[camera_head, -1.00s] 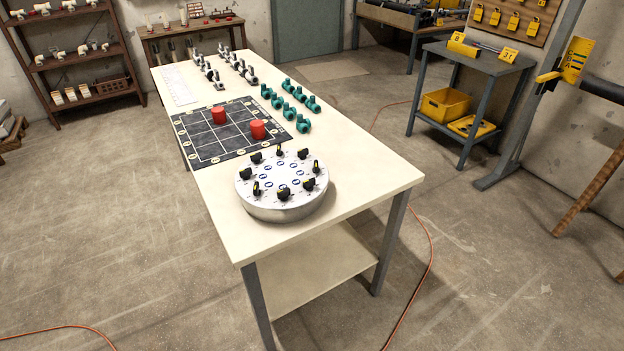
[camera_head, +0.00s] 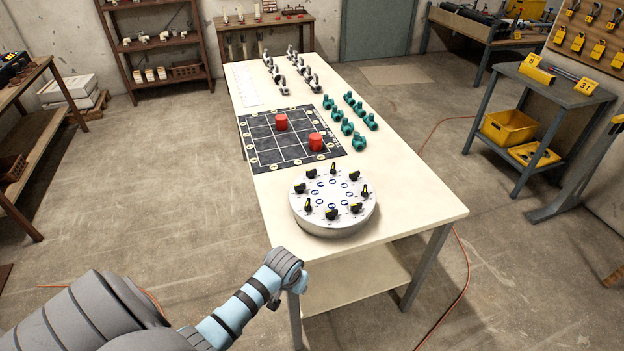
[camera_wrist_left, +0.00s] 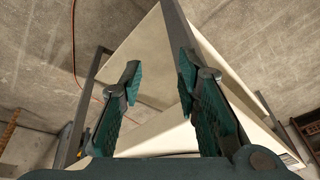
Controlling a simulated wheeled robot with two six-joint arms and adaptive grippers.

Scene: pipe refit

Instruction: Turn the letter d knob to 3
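A round white dial unit (camera_head: 333,222) with a metallic side sits near the front end of the long table. Several black knobs (camera_head: 331,213) with yellow marks ring its top, beside blue symbols. The letters and numbers are too small to read, so I cannot tell which knob is d or its setting. My left arm reaches in from the lower left, its wrist end at the table's front-left corner, left of and below the dial unit. The left gripper (camera_wrist_left: 158,72) shows in the left wrist view with its fingers apart and nothing between them. My right gripper is not in view.
The cream table (camera_head: 415,213) has clear room right of the dial unit. A black grid mat (camera_head: 262,150) holds two red cylinders (camera_head: 316,141). Several teal fittings (camera_head: 359,142) and metal fittings stand behind. A grey side table (camera_head: 556,88) with yellow bins is at right.

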